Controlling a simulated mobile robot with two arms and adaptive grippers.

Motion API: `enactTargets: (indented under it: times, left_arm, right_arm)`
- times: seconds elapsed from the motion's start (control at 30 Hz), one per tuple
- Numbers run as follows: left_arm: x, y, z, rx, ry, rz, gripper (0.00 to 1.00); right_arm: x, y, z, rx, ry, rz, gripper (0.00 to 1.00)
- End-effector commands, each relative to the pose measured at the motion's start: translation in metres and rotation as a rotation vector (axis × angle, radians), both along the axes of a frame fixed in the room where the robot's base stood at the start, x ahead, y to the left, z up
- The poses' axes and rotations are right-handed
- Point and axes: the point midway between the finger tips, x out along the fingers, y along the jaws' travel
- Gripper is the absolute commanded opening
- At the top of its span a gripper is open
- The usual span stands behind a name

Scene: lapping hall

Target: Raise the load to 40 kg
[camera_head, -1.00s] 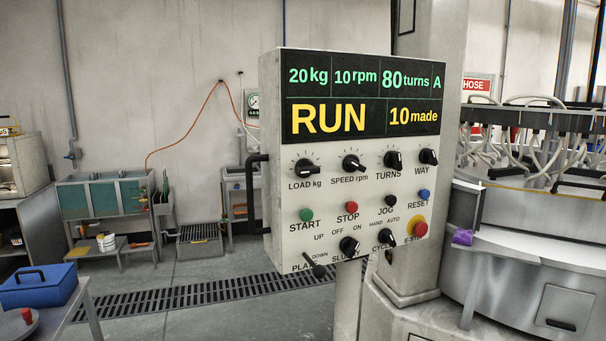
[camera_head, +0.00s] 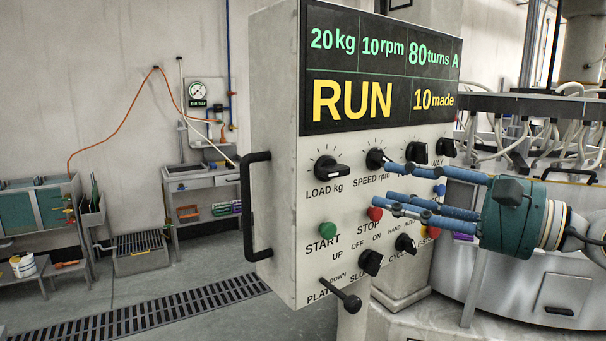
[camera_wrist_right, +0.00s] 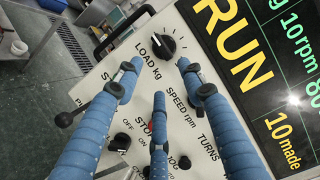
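The control panel (camera_head: 275,200) shows 20 kg, 10 rpm, 80 turns, RUN and 10 made on its display (camera_head: 380,70). The black LOAD kg knob (camera_head: 328,170) is at the left of the top knob row. It also shows in the right wrist view (camera_wrist_right: 163,46), beyond the fingertips and uncovered. My right gripper (camera_head: 392,190) comes in from the right with its blue fingers spread and empty, in front of the panel. It lies to the right of the LOAD knob, near the SPEED knob (camera_head: 376,159), and partly hides the JOG and RESET area. My left gripper is out of view.
A black side handle (camera_head: 248,205) sticks out from the panel's left edge. The START button (camera_head: 327,230), STOP button (camera_head: 375,213) and PLATE lever (camera_head: 345,299) sit below the LOAD knob. Open floor lies to the panel's left, with benches by the wall.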

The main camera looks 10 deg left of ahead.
Motion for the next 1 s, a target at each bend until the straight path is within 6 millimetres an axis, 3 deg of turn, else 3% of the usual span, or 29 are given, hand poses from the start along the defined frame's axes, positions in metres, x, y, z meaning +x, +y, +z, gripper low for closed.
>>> enactTargets:
  times: [0.17,0.5,0.73,1.0]
  left_arm:
    - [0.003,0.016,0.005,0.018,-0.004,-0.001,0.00]
    - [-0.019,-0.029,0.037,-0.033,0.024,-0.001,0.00]
    - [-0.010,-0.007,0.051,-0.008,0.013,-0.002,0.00]
    - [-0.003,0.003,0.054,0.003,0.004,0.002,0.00]
  right_arm:
    - [-0.008,0.007,0.007,-0.106,-0.109,-0.011,0.40]
    - [0.023,0.059,0.011,-0.096,-0.103,-0.007,0.40]
    - [0.041,0.086,0.008,-0.095,-0.104,-0.009,0.40]
    - [0.046,0.094,0.005,-0.096,-0.103,-0.011,0.40]
